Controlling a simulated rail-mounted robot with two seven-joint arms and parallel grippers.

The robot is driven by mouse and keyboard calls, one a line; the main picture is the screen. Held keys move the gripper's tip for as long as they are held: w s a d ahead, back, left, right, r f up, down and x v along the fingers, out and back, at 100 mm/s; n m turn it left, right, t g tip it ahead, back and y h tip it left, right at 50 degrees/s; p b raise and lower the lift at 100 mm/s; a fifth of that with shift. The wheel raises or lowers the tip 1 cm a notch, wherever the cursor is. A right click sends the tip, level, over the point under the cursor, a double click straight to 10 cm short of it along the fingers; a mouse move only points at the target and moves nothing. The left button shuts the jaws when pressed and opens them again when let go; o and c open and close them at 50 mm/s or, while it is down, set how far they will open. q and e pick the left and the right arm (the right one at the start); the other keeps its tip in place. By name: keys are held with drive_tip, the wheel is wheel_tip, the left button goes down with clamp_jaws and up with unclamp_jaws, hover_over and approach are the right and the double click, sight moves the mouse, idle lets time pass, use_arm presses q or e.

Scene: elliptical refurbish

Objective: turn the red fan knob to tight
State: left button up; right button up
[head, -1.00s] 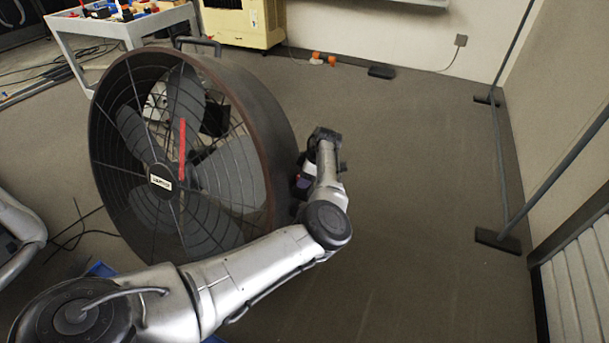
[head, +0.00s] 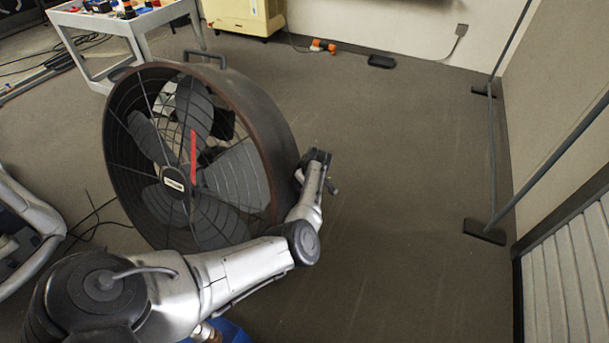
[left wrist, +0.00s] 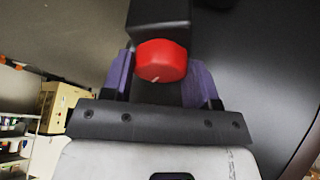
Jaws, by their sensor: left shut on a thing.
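The large round fan (head: 285,130) stands on the floor at the left of centre in the head view, with a dark grille and a red strip (head: 193,157) at its front. My left arm reaches past the fan's front to its right side, where my left gripper (head: 298,178) is small and partly hidden. In the left wrist view the red knob (left wrist: 162,62) with a pale mark sits below a black box (left wrist: 160,18). The purple fingers of my left gripper (left wrist: 166,74) are on both sides of the knob, shut on it. My right gripper is out of view.
A white cart (head: 128,28) with tools stands behind the fan at upper left. A metal frame (head: 28,225) is at the left edge. A post with a floor foot (head: 484,231) and a slatted panel (head: 570,265) stand at right. The floor between is clear.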

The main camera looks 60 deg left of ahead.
use_arm(q)
drive_tip(key=shift+r+m+p, duration=0.15)
drive_tip(key=shift+m+p, duration=0.2)
drive_tip(key=shift+m, duration=0.05)
drive_tip(key=o, duration=0.8)
drive_tip(key=shift+c, duration=0.2)
drive_tip(key=shift+o, duration=0.8)
drive_tip(key=shift+w, duration=0.1)
drive_tip(key=shift+f, duration=0.2)
